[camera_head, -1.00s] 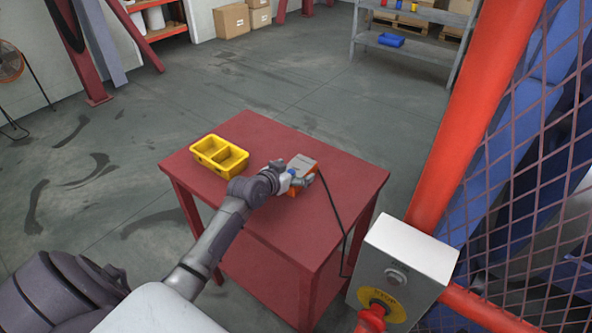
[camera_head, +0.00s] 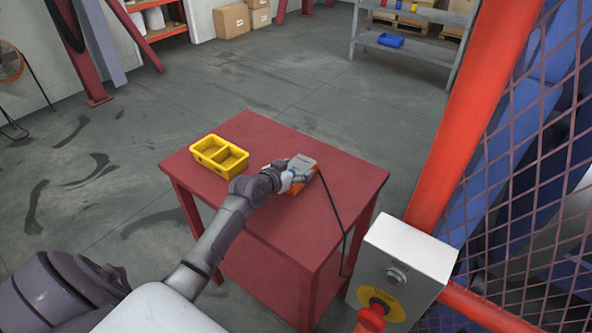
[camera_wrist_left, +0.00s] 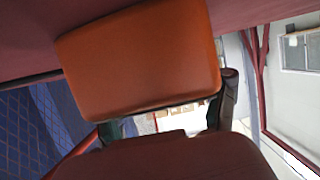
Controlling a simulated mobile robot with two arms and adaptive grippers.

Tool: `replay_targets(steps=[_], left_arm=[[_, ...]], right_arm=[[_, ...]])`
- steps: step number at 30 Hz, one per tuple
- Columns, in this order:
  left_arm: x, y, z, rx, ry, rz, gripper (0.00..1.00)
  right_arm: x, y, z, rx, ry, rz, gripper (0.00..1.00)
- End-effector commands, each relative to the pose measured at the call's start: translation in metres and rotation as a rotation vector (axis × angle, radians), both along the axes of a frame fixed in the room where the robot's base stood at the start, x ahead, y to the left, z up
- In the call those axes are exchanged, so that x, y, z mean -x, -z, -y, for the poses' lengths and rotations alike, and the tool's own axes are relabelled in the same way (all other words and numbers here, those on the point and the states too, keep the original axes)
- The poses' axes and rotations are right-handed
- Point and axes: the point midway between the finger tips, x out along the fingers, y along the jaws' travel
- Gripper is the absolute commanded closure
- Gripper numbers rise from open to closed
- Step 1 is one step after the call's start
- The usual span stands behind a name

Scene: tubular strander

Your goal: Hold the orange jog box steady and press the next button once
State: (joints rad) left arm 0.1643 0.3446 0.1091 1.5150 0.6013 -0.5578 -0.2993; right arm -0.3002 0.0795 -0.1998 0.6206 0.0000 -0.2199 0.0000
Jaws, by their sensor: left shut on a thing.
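The orange jog box (camera_head: 301,169) lies on the red table, with a grey upper face and orange sides. A black cable runs from it over the table's edge. My left gripper (camera_head: 298,177) is at the box's near left side, shut on it. In the left wrist view the orange side of the box (camera_wrist_left: 145,58) fills the upper middle, and a dark finger (camera_wrist_left: 229,98) stands at its right edge. The buttons on the box are too small to make out. My right gripper is in neither view.
A grey control box (camera_head: 408,250) with a red stop button is at the front right, beside an orange post (camera_head: 462,120) and mesh guard. The floor behind the table is clear.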

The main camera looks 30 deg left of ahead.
Motion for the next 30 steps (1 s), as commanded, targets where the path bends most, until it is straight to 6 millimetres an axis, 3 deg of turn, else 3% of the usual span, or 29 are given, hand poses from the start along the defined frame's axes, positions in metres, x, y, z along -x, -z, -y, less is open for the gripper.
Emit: replay_targets(steps=[1, 9, 10, 30], left_arm=[[0.0016, 0.0049, 0.0007, 0.000, 0.002, -0.010, 0.72], [0.0021, 0.0064, 0.0010, 0.001, 0.001, -0.013, 0.72], [0.0022, 0.0066, 0.0010, 0.001, 0.001, -0.014, 0.72], [0.0033, 0.0098, 0.0017, 0.002, 0.003, -0.021, 0.72]], right_arm=[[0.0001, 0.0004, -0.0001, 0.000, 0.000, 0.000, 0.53], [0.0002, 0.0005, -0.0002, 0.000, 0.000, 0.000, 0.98], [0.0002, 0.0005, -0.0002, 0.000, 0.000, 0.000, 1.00], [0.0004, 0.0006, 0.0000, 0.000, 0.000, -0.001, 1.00]])
